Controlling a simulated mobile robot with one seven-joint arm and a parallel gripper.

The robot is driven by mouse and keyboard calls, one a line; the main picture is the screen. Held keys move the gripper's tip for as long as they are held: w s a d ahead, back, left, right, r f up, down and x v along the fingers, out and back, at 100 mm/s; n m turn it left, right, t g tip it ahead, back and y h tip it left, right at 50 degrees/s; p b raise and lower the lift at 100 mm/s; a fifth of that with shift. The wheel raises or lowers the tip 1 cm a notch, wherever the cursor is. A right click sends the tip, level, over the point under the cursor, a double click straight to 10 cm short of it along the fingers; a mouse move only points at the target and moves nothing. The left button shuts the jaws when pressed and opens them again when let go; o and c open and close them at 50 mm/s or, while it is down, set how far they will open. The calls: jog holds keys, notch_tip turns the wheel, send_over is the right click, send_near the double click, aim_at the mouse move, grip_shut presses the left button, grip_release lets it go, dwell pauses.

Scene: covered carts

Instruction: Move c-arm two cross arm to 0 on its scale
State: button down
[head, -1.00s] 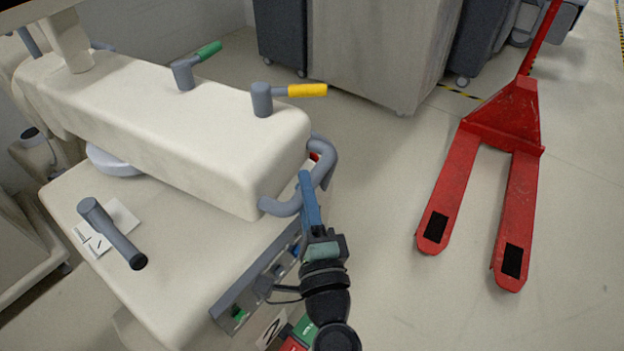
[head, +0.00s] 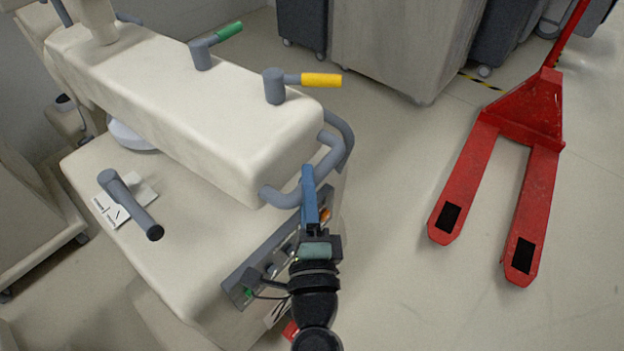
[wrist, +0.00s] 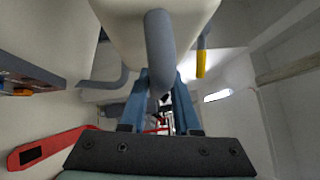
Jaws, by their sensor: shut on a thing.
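The c-arm's cross arm (head: 190,95) is a long cream box on top of a cream cart body (head: 180,215). A grey bent handle (head: 275,197) sticks out of its front end. My gripper (head: 308,175) is shut on this handle, its blue fingers upright at the handle's lower bend. In the wrist view the handle (wrist: 159,45) comes down between the blue fingers of my gripper (wrist: 160,85). The cross arm's end (wrist: 125,20) is above. I cannot make out a scale or its numbers in either view.
A green-grip lever (head: 217,40) and a yellow-grip lever (head: 300,80) stand on the cross arm. A grey lever (head: 132,205) and marked white cards (head: 112,212) are on the cart top. A red pallet jack (head: 525,120) is at right, with clear floor between.

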jog(key=shift+s+a, duration=0.5)
jog(key=shift+a, duration=0.25)
jog(key=c, duration=1)
grip_release()
jog(key=o, duration=0.3)
jog(key=shift+w+d+f, duration=0.1)
jog(key=shift+w, duration=0.15)
jog(key=shift+o, duration=0.2)
jog(key=shift+s+d, duration=0.1)
jog(key=shift+d, duration=0.05)
jog(key=shift+s+d+f, duration=0.1)
jog(key=shift+s, duration=0.3)
jog(key=b+v, duration=0.7)
jog(key=v, duration=0.5)
jog(key=shift+s, duration=0.1)
